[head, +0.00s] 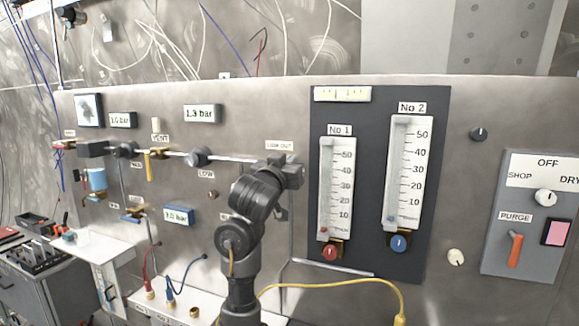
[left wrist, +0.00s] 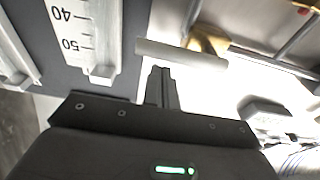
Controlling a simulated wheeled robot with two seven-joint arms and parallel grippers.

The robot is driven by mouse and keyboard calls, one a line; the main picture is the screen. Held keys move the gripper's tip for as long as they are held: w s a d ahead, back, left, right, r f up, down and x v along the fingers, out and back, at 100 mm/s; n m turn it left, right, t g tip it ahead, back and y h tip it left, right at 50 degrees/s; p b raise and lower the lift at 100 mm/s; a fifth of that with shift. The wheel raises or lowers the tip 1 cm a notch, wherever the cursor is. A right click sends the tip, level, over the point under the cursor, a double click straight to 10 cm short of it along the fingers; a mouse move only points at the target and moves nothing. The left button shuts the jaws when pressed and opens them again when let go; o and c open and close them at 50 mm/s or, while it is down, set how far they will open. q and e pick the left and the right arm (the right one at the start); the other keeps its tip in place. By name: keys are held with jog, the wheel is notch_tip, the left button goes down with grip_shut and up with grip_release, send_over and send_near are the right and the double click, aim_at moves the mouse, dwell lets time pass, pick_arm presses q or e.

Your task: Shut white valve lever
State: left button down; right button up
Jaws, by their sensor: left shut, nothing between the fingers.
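In the left wrist view, a white lever (left wrist: 181,54) sticks out from a brass valve body (left wrist: 207,41) on a thin pipe. My left gripper is shut and empty, and its fingertips (left wrist: 161,72) are just short of the lever. The picture does not settle whether they touch it. In the head view, my left gripper (head: 290,172) is at the right end of the horizontal pipe, below the LOW OUT label (head: 279,146). There my gripper and arm hide the white lever. My right gripper is not in view.
A dark gauge panel (head: 372,215) with two scales stands close to the right of my left gripper. A yellow hose (head: 345,281) runs below the gauges.

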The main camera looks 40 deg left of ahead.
pick_arm(q)
jog(key=shift+s+f, duration=0.1)
jog(key=shift+f, duration=0.35)
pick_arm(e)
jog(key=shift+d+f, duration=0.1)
pick_arm(q)
jog(key=shift+d, duration=0.1)
jog(key=shift+f+m+p, duration=0.1)
jog(key=shift+m+p, duration=0.25)
jog(key=shift+m, duration=0.05)
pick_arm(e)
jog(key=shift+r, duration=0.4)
